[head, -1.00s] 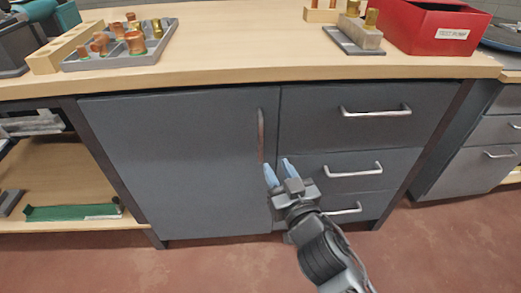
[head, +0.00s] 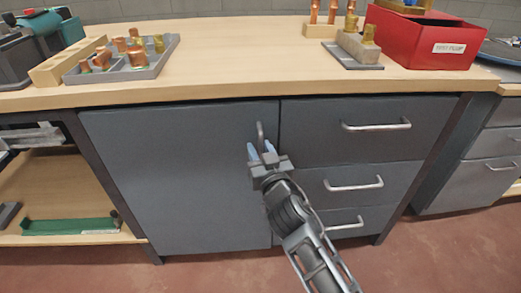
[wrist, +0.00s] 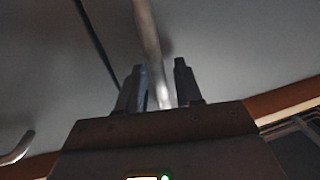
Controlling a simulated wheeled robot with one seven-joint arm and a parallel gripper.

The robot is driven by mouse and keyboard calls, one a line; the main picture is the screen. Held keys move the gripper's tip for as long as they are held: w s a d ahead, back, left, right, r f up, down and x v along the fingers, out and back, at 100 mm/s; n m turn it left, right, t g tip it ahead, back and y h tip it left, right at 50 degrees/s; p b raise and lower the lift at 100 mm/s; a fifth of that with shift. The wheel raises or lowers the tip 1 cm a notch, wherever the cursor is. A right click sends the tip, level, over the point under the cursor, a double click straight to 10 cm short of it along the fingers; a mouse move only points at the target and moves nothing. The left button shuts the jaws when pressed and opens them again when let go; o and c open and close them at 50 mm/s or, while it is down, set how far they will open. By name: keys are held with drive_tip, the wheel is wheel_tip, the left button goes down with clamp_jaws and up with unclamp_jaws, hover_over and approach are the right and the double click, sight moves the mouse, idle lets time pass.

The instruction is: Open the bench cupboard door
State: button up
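The bench cupboard door (head: 180,180) is a flat grey panel left of the drawers, and it looks shut. Its vertical metal handle (head: 261,130) is near the door's right edge; my gripper hides the lower part. My gripper (head: 261,150) is in front of the handle, with its two bluish fingers apart. In the wrist view, the handle (wrist: 150,40) runs down between the two fingers of my gripper (wrist: 157,85), closer to the left finger. I cannot tell whether a finger touches it.
Three drawers with bar handles (head: 375,126) are right of the door. An open shelf (head: 60,185) with a green tray (head: 70,226) is at the left. The bench top (head: 250,60) overhangs the door and carries a fittings tray (head: 140,68) and a red box (head: 424,40).

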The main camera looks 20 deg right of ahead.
drive_tip(key=shift+c, duration=0.5)
clamp_jaws()
